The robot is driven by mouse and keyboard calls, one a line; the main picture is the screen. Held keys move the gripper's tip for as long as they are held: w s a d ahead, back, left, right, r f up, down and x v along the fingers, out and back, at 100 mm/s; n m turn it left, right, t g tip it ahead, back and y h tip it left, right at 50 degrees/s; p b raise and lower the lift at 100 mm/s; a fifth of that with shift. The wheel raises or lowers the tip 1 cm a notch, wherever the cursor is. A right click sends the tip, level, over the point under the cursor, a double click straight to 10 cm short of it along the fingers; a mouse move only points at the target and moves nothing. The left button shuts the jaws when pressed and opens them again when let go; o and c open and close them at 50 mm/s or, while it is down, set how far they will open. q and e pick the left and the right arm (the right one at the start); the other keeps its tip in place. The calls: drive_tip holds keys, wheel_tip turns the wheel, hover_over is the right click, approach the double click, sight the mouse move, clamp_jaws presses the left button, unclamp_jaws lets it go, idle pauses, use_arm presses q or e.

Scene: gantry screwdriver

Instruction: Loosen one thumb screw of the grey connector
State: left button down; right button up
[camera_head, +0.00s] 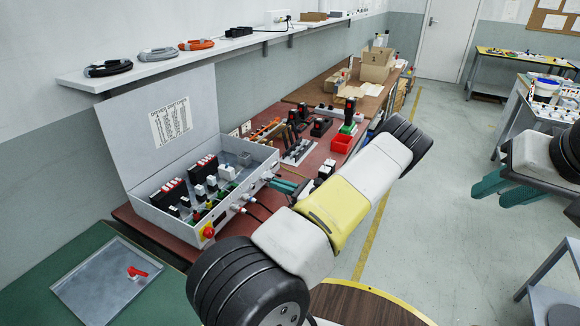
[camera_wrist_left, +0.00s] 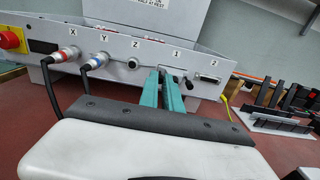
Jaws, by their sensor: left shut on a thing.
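My left gripper (camera_head: 286,186) reaches the front face of the grey control box (camera_head: 165,218) with its teal fingers close together. In the left wrist view the fingers (camera_wrist_left: 163,88) meet the panel just below label 1. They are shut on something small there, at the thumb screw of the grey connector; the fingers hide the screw. A little of the grey connector (camera_wrist_left: 184,82) seems to show right of the fingertips. Another port (camera_wrist_left: 208,79) sits under label 2. My right gripper (camera_head: 517,192) is at the right edge, away from the box, its teal fingers apart and empty.
Cable plugs X (camera_wrist_left: 56,58) and Y (camera_wrist_left: 96,61) stand left of the fingers, with black cables hanging down. A red knob (camera_head: 208,232) sits at the box's front corner. Tool racks (camera_head: 299,151) and a red bin (camera_head: 341,143) stand further along the bench.

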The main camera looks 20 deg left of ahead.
use_arm(q)
drive_tip(key=n, duration=1.5)
drive_tip(key=c, duration=1.8)
unclamp_jaws()
drive_tip(key=shift+o, duration=0.2)
